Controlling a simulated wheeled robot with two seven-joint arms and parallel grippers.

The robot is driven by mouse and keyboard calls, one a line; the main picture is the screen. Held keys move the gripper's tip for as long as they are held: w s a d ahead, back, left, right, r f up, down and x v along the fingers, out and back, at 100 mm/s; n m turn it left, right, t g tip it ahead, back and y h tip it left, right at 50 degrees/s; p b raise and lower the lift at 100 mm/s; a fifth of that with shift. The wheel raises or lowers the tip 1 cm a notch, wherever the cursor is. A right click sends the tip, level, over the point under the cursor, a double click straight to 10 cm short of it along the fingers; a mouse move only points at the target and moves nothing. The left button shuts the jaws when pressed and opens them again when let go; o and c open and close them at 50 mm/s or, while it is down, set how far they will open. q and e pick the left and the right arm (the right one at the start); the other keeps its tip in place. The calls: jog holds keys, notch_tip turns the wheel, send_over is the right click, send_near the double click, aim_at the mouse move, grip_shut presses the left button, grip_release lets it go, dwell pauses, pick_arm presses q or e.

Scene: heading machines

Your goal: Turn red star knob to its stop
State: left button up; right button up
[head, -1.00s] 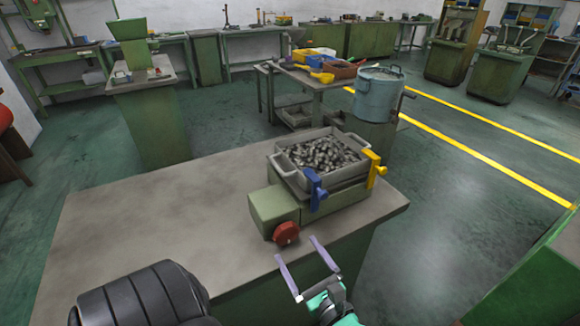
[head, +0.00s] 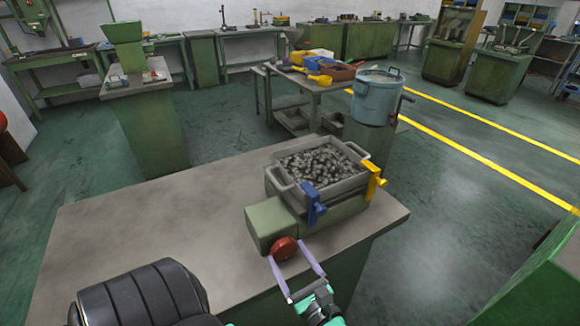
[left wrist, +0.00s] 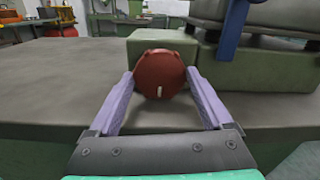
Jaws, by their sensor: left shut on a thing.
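The red star knob (head: 285,249) sits on the front face of the green block (head: 268,224) of the machine on the table. In the left wrist view the knob (left wrist: 160,74) faces me, with a short white mark near its lower edge, pointing down. My left gripper (head: 293,258) has its two purple fingers on either side of the knob and is shut on it. The fingers also flank the knob in the left wrist view (left wrist: 160,85). My right gripper is not in view.
A grey bin (head: 359,183) of metal parts stands on the machine, with a blue clamp (head: 314,205) and a yellow clamp (head: 375,178) at its sides. The grey tabletop (head: 150,230) left of the machine is clear. A blue pot (head: 374,97) stands behind.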

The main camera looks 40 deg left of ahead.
pick_arm(q)
jog(key=m, duration=0.3)
jog(key=shift+m, duration=0.3)
jog(key=shift+m+p, duration=0.55)
jog(key=shift+m, duration=0.95)
jog(key=o, duration=1.2)
jog(key=shift+c, duration=0.2)
jog(key=shift+a+f, duration=0.1)
jog(key=shift+a, duration=0.1)
jog(key=shift+w+d, duration=0.1)
